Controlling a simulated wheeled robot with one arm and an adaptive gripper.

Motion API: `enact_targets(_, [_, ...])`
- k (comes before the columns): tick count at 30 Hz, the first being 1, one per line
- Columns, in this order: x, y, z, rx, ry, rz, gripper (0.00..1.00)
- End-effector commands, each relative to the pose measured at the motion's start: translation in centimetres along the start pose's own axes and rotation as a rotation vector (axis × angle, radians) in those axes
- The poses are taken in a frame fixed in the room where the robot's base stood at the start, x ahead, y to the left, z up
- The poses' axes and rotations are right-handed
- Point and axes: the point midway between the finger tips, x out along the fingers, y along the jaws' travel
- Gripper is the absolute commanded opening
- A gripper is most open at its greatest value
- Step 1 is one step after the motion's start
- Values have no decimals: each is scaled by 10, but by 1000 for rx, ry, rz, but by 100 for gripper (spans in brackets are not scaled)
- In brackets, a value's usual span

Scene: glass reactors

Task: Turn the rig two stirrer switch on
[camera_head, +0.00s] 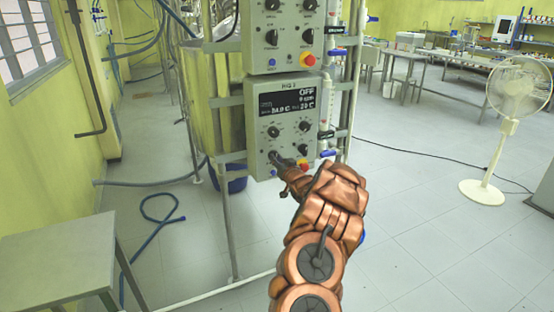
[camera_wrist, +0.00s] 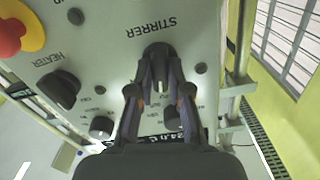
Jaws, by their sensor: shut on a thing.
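The grey control box (camera_head: 265,131) stands on a metal frame, with a small label that seems to read RIG 2. Its dark display (camera_head: 287,102) reads OFF in large letters. In the wrist view the black stirrer knob (camera_wrist: 158,49) sits beside the word STIRRER, which appears upside down. My gripper (camera_head: 283,163) is at the lower left of the box's face. In the wrist view my gripper (camera_wrist: 159,84) has its two fingers closed around the stirrer knob, hiding its sides. The exact angle of the knob is hard to tell.
A black heater knob (camera_wrist: 58,91) and a red-and-yellow emergency button (camera_wrist: 14,37) sit beside the stirrer knob. A similar control box (camera_head: 259,38) is above. A grey table (camera_head: 60,262) stands at left and a white fan (camera_head: 503,128) at right. The floor between is mostly clear.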

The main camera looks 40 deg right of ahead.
Motion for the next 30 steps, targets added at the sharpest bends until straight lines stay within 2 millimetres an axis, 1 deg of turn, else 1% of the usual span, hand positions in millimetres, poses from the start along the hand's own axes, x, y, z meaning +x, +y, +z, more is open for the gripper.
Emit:
enact_targets(18, [0, 0, 0, 562, -4, 1, 0])
enact_targets(24, [0, 0, 1, 698, -3, 0, 0])
enact_targets(30, [0, 0, 1, 788, -2, -1, 0])
